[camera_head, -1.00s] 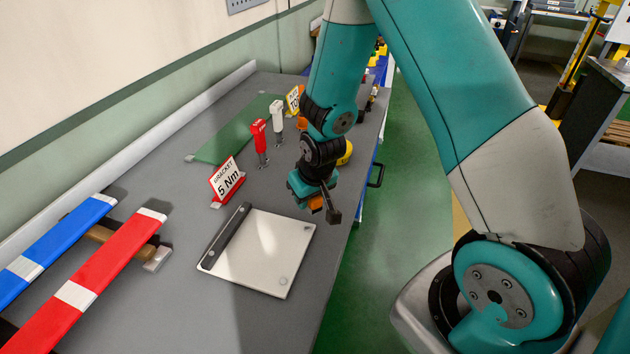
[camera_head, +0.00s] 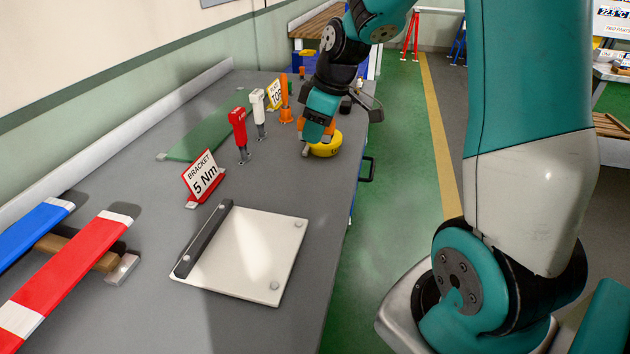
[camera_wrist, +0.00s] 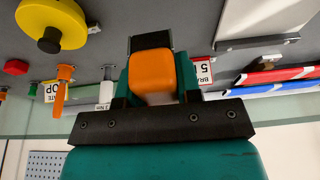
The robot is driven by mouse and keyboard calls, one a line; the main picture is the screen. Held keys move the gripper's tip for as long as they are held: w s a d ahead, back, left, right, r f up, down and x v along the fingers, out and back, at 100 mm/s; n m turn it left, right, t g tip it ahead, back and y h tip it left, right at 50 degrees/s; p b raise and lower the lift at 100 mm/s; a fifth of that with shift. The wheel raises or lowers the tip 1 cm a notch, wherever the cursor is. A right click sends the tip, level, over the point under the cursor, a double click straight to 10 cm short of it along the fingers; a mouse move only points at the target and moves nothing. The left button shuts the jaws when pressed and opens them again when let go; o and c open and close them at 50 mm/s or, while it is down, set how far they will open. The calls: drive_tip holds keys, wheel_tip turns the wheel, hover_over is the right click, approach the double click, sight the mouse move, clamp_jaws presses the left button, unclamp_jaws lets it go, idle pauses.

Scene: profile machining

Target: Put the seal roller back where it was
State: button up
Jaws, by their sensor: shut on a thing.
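My gripper (camera_head: 316,137) is over the far right part of the grey bench, pointing down beside a yellow round piece (camera_head: 327,149). It is shut on an orange part with a dark grey block at its end, which I take to be the seal roller (camera_wrist: 152,76). In the wrist view the orange part sits between the teal fingers of my gripper (camera_wrist: 153,92). In the head view the fingers and wrist hide most of it, and I cannot tell whether it touches the bench.
A red tool (camera_head: 239,128), a white tool (camera_head: 259,108) and an orange tool (camera_head: 286,104) stand left of my gripper. A "5 Nm" sign (camera_head: 203,178) and a pale plate (camera_head: 245,258) are nearer. Red (camera_head: 75,260) and blue (camera_head: 30,230) bars lie front left. Bare bench surrounds the plate.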

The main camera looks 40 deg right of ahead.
sight(312, 188)
wheel_tip(312, 188, down, 13)
drive_tip(key=shift+r, duration=0.1)
idle(0.3)
drive_tip(key=shift+f, duration=0.2)
drive_tip(key=o, duration=1)
drive_tip(key=shift+o, duration=0.2)
